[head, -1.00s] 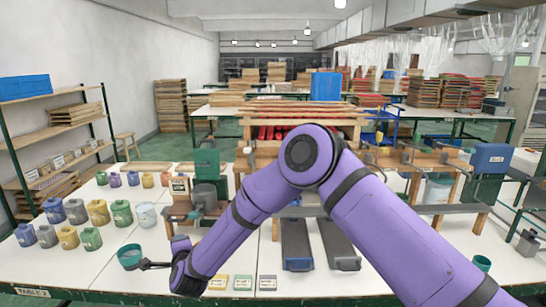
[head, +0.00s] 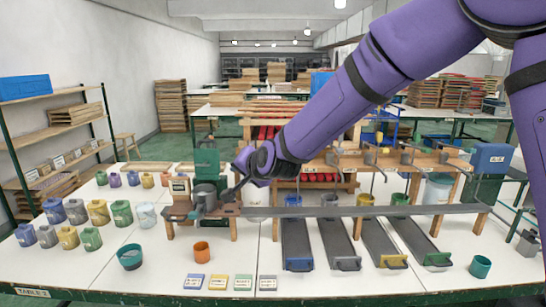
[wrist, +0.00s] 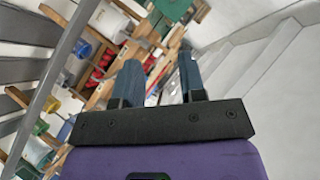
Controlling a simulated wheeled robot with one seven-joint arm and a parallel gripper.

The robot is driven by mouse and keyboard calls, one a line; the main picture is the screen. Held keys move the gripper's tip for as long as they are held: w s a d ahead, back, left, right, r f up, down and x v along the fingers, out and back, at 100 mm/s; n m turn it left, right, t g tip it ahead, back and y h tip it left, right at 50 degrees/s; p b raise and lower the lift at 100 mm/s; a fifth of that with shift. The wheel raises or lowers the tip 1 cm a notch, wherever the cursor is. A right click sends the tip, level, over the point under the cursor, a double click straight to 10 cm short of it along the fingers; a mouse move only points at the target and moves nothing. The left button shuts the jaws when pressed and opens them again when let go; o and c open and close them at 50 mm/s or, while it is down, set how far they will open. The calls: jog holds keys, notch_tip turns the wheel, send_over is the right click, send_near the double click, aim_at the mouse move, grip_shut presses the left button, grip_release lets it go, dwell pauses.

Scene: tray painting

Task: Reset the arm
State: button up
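My gripper (head: 230,192) is raised over the table, near the grey pot (head: 205,193) on the wooden stand; I cannot tell whether they touch. In the wrist view its two blue-grey fingers (wrist: 159,62) stand apart with nothing held between them. My purple arm reaches in from the upper right. A teal cup (head: 130,257) stands on the table at the front left. An orange cup (head: 202,251) stands to its right.
Several paint jars (head: 98,212) crowd the left of the white table. A long grey rail (head: 350,211) crosses its middle, with several dark trays (head: 297,244) in front. Small labelled blocks (head: 219,283) line the front edge. Another teal cup (head: 480,266) stands at right.

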jog(key=s+d+r+n+g+h, duration=0.1)
jog(key=s+d+r, duration=0.2)
jog(key=s+d, duration=0.35)
jog(key=s+d+r+n+h, duration=0.1)
jog(key=s+d+r+h, duration=0.2)
jog(key=d, duration=0.6)
jog(key=s+d+r+n+g, duration=0.1)
jog(key=s+d+r, duration=0.3)
jog(key=d, duration=0.4)
jog(key=s+d+g+h, duration=0.1)
jog(key=s+d, duration=0.6)
jog(key=s, duration=0.4)
jog(key=s+d+f+g+h, duration=0.1)
jog(key=s+d+g+h, duration=0.1)
jog(key=s+d, duration=0.5)
jog(key=s, duration=0.4)
jog(key=shift+s+d+f+n, duration=0.15)
jog(key=shift+s+d+n, duration=0.05)
jog(key=shift+d+n, duration=0.1)
